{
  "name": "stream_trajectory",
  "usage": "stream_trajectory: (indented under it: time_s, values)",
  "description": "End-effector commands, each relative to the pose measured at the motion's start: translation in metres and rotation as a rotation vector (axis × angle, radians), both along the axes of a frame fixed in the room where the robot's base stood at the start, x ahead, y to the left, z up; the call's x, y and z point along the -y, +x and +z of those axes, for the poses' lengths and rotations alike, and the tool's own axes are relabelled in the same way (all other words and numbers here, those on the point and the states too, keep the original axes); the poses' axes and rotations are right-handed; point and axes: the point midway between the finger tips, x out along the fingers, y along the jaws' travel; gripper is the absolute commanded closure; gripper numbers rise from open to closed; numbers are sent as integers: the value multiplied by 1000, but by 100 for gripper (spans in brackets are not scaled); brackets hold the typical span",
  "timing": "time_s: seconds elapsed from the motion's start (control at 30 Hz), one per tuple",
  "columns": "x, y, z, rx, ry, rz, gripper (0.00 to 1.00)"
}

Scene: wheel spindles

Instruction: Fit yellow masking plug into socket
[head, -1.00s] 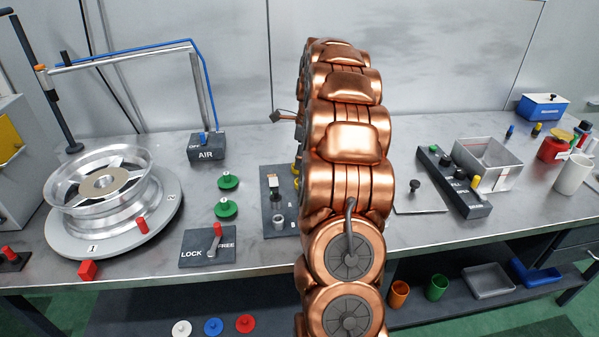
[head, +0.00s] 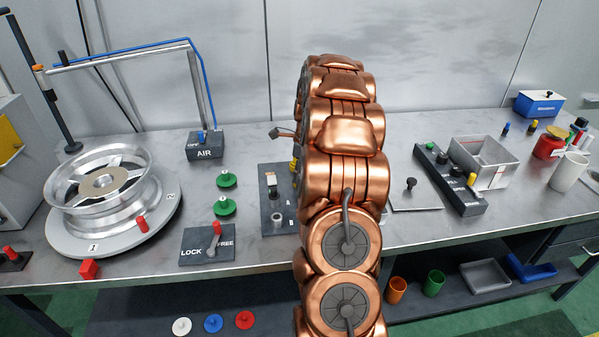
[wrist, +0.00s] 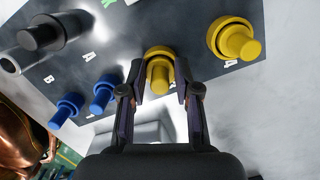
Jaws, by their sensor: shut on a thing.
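In the wrist view my gripper (wrist: 159,90) is shut on a yellow plug (wrist: 159,73), one fingertip on each side of it. This plug is over the near edge of a dark panel (wrist: 122,48); whether it is seated or held just above is unclear. A second yellow plug (wrist: 238,42) stands at the right end of the panel. In the head view the panel (head: 267,205) lies at the bench middle, with a bit of yellow plug (head: 293,165) beside my copper arm. My arm hides the gripper's fingers there.
Two blue plugs (wrist: 103,96) and a dark cylinder (wrist: 45,36) are also on the panel. A wheel rim (head: 98,190) on a turntable stands at left, with a LOCK/FREE lever (head: 213,240) nearer the panel. A button box (head: 450,180) and grey bin (head: 485,160) are at right.

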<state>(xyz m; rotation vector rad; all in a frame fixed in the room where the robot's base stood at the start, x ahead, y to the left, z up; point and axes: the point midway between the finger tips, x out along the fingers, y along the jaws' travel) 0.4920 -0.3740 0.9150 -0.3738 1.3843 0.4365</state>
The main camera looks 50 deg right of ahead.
Motion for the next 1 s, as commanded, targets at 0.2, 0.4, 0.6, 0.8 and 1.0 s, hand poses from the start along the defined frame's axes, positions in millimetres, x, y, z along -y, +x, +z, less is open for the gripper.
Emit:
stream_trajectory:
  time_s: [0.2,0.4,0.6,0.8,1.0]
  values:
    - [-1,-1,-9,-5,4,0,92]
    - [-1,-2,-10,-8,6,0,48]
    - [-1,-1,-9,-6,5,0,43]
    - [0,-1,-8,-4,3,0,43]
    - [0,0,5,-1,0,0,43]
